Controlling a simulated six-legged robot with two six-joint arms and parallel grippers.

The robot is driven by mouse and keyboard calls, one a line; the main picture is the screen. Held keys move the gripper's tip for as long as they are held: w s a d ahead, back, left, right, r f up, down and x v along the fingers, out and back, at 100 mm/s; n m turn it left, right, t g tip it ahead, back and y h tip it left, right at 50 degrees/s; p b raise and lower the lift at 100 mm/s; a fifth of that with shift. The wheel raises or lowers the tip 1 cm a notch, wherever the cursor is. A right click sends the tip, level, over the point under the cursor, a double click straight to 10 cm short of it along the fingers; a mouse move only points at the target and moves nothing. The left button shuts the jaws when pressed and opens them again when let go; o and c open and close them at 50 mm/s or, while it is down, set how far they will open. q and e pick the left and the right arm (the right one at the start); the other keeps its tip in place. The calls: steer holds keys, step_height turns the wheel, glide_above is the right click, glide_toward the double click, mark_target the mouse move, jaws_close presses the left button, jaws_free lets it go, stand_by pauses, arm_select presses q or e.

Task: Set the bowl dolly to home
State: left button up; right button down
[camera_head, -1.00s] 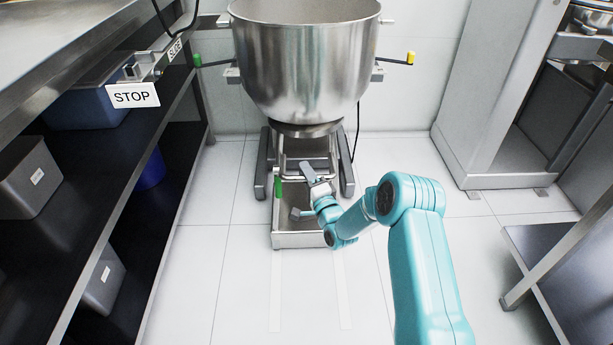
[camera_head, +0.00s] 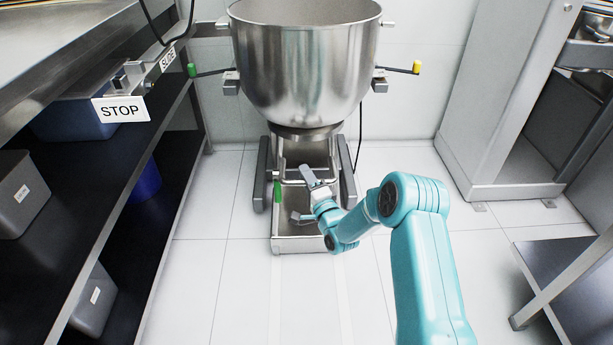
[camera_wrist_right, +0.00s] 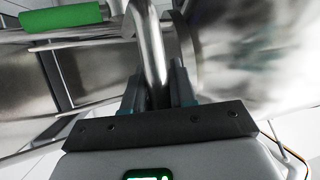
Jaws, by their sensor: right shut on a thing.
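The bowl dolly (camera_head: 298,244) is a low steel tray-like frame on the floor under the big steel mixer bowl (camera_head: 305,70). A green grip (camera_head: 277,191) stands at the dolly's left side; a green grip also shows in the right wrist view (camera_wrist_right: 62,17). My right gripper (camera_head: 304,174) is at the dolly's handle. In the right wrist view my right gripper (camera_wrist_right: 160,92) is shut around a bent steel bar (camera_wrist_right: 150,50), the dolly handle. The exact contact is partly hidden by the fingers. My left gripper is not in view.
A dark shelf unit with bins (camera_head: 72,118) and a STOP sign (camera_head: 121,108) lines the left. A steel cabinet (camera_head: 500,110) and a low table (camera_head: 575,280) stand at right. Side levers with green (camera_head: 192,70) and yellow (camera_head: 416,67) ends flank the bowl. The front floor is clear.

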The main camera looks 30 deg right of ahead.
steer(key=shift+d+r, duration=0.15)
steer(key=c, duration=1)
jaws_free()
steer(key=shift+w, duration=0.1)
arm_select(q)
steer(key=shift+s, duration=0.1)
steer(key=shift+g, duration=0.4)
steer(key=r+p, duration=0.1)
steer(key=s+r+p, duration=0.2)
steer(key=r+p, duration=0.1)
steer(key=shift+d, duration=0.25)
arm_select(e)
steer(key=v, duration=1.6)
steer(key=shift+s, duration=0.3)
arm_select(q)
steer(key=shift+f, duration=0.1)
